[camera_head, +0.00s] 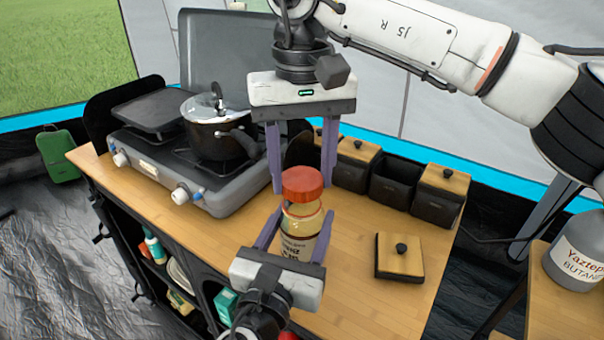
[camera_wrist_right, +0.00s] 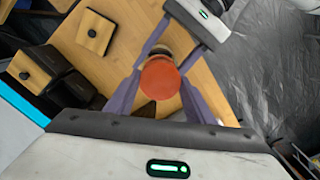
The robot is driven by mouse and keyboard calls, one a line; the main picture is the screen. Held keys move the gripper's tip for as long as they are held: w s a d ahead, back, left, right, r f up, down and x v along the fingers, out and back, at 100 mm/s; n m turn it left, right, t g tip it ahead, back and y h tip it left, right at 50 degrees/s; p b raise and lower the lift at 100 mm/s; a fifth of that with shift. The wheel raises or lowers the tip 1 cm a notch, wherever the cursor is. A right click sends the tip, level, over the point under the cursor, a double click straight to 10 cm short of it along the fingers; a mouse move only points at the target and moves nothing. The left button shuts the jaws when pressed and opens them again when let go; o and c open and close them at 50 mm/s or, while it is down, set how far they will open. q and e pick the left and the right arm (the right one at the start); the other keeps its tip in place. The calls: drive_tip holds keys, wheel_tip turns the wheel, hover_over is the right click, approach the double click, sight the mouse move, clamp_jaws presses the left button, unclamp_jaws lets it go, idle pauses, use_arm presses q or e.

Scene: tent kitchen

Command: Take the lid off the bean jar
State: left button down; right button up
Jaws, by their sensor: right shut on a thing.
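The bean jar (camera_head: 300,222) is a clear glass jar with a pale label and a red-orange lid (camera_head: 302,182). It is upright above the wooden counter; its base is hidden behind my left gripper. My right gripper (camera_head: 302,186) comes down from above and is shut on the lid, a finger on each side. The lid also shows in the right wrist view (camera_wrist_right: 160,78). My left gripper (camera_head: 305,215) comes from the front, with its fingers closed against both sides of the jar body. I cannot tell whether the lid still touches the jar's rim.
A camping stove (camera_head: 190,175) with a dark pot (camera_head: 215,133) stands at left. Black canisters stand at the back right, one open (camera_head: 393,185). A square wooden lid with a knob (camera_head: 400,257) lies on the counter (camera_head: 360,300). A butane canister (camera_head: 578,250) stands at far right.

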sight(302, 178)
drive_tip(key=shift+r, duration=0.1)
drive_tip(key=shift+r, duration=1.95)
use_arm(q)
drive_tip(key=c, duration=0.6)
unclamp_jaws()
drive_tip(key=shift+o, duration=0.2)
